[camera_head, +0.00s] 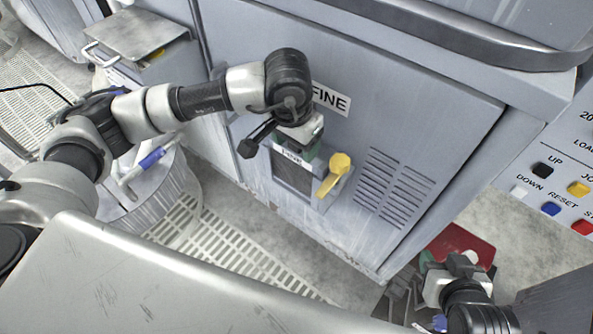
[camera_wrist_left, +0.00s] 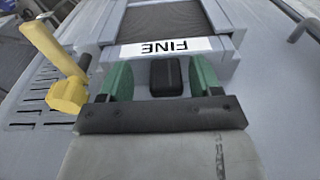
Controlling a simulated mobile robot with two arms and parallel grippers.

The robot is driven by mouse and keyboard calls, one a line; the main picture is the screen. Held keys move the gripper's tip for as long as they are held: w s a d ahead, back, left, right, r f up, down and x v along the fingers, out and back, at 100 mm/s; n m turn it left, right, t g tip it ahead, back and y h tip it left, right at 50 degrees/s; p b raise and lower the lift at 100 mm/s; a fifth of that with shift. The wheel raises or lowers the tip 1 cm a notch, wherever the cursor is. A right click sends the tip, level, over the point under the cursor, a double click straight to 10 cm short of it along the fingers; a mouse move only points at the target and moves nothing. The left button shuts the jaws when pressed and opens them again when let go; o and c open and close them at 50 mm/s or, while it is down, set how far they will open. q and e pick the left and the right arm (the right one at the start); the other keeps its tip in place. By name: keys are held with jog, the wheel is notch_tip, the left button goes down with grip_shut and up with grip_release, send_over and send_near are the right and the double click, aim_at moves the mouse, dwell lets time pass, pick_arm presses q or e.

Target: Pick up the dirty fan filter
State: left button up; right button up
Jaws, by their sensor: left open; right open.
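The fan filter (camera_head: 292,176) is a dark mesh panel in a light frame on the front of the grey cabinet, below a "FINE" label. In the left wrist view the dark mesh (camera_wrist_left: 165,20) shows upside down beyond its label. A small black block (camera_wrist_left: 166,77), which looks like a handle, sticks out by the label. My left gripper (camera_head: 298,143) is at the top of the filter. Its green fingers (camera_wrist_left: 162,80) are open, one on each side of the black block, with gaps. My right gripper (camera_head: 458,268) is low at right, open, away from the filter.
A yellow lever (camera_head: 334,173) stands out close to the right of the filter, with vent slots (camera_head: 395,188) beyond. A button panel (camera_head: 560,185) is at far right. A red object (camera_head: 470,243) lies near my right gripper. A round drum (camera_head: 160,190) stands at left.

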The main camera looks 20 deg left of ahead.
pick_arm(q)
jog(key=shift+f, duration=0.15)
jog(key=c, duration=1.2)
